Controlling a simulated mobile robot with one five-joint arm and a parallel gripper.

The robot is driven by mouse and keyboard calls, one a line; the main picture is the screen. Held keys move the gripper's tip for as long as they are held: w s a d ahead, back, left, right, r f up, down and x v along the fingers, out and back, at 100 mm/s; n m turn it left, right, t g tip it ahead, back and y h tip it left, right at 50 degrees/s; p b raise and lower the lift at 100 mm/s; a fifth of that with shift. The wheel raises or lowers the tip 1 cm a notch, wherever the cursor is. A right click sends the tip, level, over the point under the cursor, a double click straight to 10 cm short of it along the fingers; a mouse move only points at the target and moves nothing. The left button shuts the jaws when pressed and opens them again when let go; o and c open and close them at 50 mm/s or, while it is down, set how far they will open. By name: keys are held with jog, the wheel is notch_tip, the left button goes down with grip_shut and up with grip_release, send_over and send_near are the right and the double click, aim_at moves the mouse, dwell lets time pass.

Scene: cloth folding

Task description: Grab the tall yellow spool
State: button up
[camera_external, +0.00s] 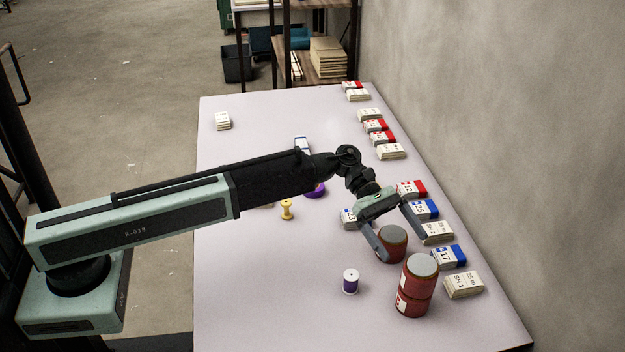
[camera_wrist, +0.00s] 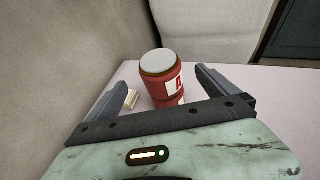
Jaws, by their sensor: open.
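The yellow spool (camera_external: 287,209) stands upright on the table in the external view, left of my gripper and below my forearm. It is small in the picture, and the wrist view does not show it. My gripper (camera_external: 402,248) is open at the right of the table, well away from the spool. Its fingers point toward the red cans, and one can (camera_external: 392,244) shows between them in the external view. In the wrist view a red can with a grey lid (camera_wrist: 160,68) shows between the spread fingers (camera_wrist: 164,82). I cannot tell whether any finger touches a can.
Stacked red cans (camera_external: 415,288) and a purple spool (camera_external: 350,283) stand near the front. A purple object (camera_external: 316,190) lies partly behind my arm, near the yellow spool. Labelled packs (camera_external: 437,233) line the wall side. The table's front left (camera_external: 250,290) is clear.

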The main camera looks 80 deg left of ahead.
jog(key=c, duration=0.9)
